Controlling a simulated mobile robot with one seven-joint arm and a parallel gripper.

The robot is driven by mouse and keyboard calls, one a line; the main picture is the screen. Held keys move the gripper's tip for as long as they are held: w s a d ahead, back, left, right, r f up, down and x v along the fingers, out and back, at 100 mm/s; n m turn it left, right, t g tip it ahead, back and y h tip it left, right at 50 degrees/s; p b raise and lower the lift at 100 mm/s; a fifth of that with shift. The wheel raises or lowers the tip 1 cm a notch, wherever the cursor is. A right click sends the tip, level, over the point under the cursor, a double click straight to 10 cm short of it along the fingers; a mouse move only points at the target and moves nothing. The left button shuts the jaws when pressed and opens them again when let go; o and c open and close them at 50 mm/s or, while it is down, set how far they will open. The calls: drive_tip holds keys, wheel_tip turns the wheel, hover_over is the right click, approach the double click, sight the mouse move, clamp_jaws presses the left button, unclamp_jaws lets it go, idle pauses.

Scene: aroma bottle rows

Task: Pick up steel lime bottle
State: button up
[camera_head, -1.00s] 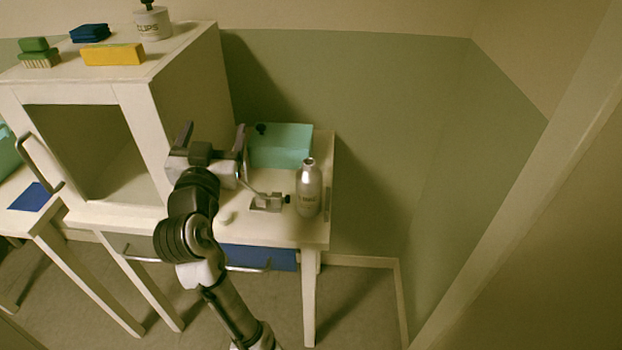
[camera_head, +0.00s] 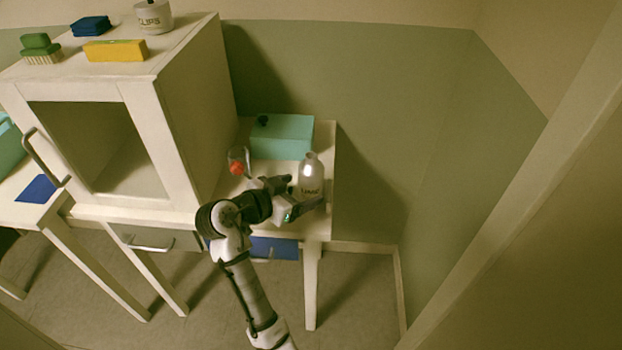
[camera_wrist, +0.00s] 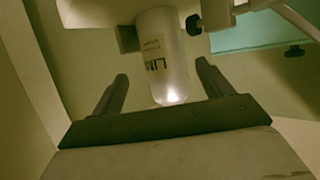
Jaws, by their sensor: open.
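The steel lime bottle (camera_head: 309,177) stands upright near the right end of the white table in the head view. In the wrist view the bottle (camera_wrist: 161,60) shows its dark "LIM" lettering and a bright glint, and lies between and beyond the two fingers. My gripper (camera_wrist: 165,88) is open, with one dark finger on each side of the bottle and visible gaps to it. In the head view my gripper (camera_head: 297,200) is at the bottle's lower front, partly hiding its base.
A teal box (camera_head: 282,137) stands behind the bottle. A clear item with a red part (camera_head: 237,167) stands left of my wrist. A clamp-like metal piece with a black knob (camera_wrist: 194,25) is close beside the bottle. The white cabinet (camera_head: 192,125) rises at left.

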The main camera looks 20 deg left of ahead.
sight(311, 181)
drive_tip(key=shift+a+p+x, duration=0.15)
drive_tip(key=shift+p+x, duration=0.45)
drive_tip(key=shift+x, duration=0.9)
drive_tip(key=shift+a+p+x, duration=0.15)
drive_tip(key=shift+p+x, duration=0.4)
drive_tip(key=shift+x, duration=0.9)
drive_tip(key=shift+w+r, duration=0.15)
drive_tip(key=c, duration=1.1)
drive_tip(key=shift+c, duration=0.9)
drive_tip(key=shift+r, duration=0.15)
